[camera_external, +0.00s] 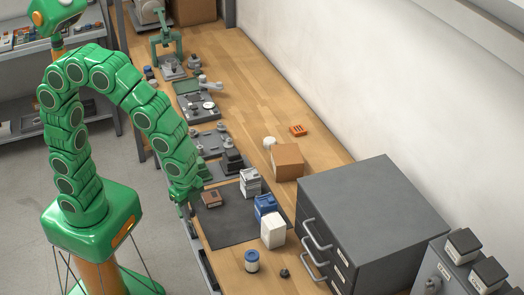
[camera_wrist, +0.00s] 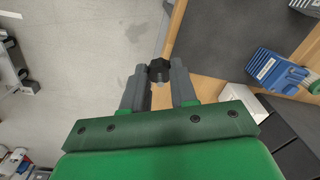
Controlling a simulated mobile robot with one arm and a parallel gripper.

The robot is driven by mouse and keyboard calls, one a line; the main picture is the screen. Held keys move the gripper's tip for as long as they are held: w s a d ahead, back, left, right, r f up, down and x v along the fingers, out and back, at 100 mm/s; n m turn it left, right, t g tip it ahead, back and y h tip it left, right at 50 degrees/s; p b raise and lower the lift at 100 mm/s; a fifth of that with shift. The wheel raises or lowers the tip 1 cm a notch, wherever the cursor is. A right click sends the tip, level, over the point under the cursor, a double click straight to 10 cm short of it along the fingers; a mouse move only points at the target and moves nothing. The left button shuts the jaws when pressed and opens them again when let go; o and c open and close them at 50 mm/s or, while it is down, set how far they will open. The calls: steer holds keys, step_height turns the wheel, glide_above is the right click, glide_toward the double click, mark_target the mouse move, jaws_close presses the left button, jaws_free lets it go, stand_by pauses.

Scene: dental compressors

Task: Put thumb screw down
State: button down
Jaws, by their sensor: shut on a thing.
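The thumb screw (camera_wrist: 159,67), a small dark knob, sits between the fingertips of my gripper (camera_wrist: 159,78) in the wrist view. My gripper is shut on it and holds it near the bench's front edge. In the external view my gripper (camera_external: 187,203) hangs beside the front edge of the wooden bench (camera_external: 262,100), near the dark mat (camera_external: 228,229). The thumb screw cannot be made out there.
On or near the mat are a brown block (camera_external: 211,199), a blue device (camera_external: 265,206) and a white box (camera_external: 273,231). A blue-and-white jar (camera_external: 252,261) and a dark knob (camera_external: 284,272) stand nearer. A grey drawer cabinet (camera_external: 365,205) stands right.

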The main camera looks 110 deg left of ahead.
steer(key=shift+s+d+r, duration=0.1)
steer(key=shift+s+r, duration=0.2)
steer(key=shift+s, duration=0.35)
steer(key=shift+s+d+r, duration=0.1)
steer(key=shift+s+r, duration=0.2)
steer(key=shift+s, duration=0.3)
steer(key=w+a+r+n, duration=0.2)
steer(key=w+a+n, duration=0.15)
steer(key=a, duration=0.45)
steer(key=w+a+r+n, duration=0.2)
steer(key=a+n, duration=0.2)
steer(key=a, duration=0.4)
steer(key=w+a+r+n, duration=0.2)
steer(key=a+n, duration=0.2)
steer(key=a, duration=0.5)
steer(key=n, duration=0.5)
glide_above(287, 153)
steer(key=shift+m+t+y, duration=0.25)
steer(key=shift+t+y, duration=0.05)
steer(key=f, duration=0.7)
steer(key=shift+s+d+f, duration=0.15)
steer(key=shift+d+f, duration=0.05)
steer(key=shift+d, duration=0.15)
steer(key=shift+a+f, duration=0.1)
steer(key=shift+f, duration=1.65)
